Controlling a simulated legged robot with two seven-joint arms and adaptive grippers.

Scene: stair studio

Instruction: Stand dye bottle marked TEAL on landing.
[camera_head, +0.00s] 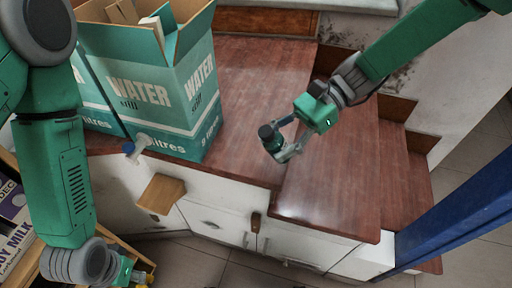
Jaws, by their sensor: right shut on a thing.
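My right gripper (290,138) is above the reddish-brown wooden stair surfaces near the picture's middle. It is shut on a small dark teal, round-topped thing (268,133), which looks like a bottle. Any marking on it is too small to read, and the fingers partly cover it. It looks held above the wood; the gap is hard to judge. The broad wooden level (262,88) at the back looks like the landing, with a lower wooden tread (330,195) to its right. My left gripper (131,274) is low at the bottom left; its fingers are too small to read.
An open teal-and-white water carton (155,90) fills the wooden level's left side, with a blue-and-white item (133,149) at its front. White drawers (215,222) are below. A small yellow item (141,278) is beside my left gripper. A blue post (450,215) stands right.

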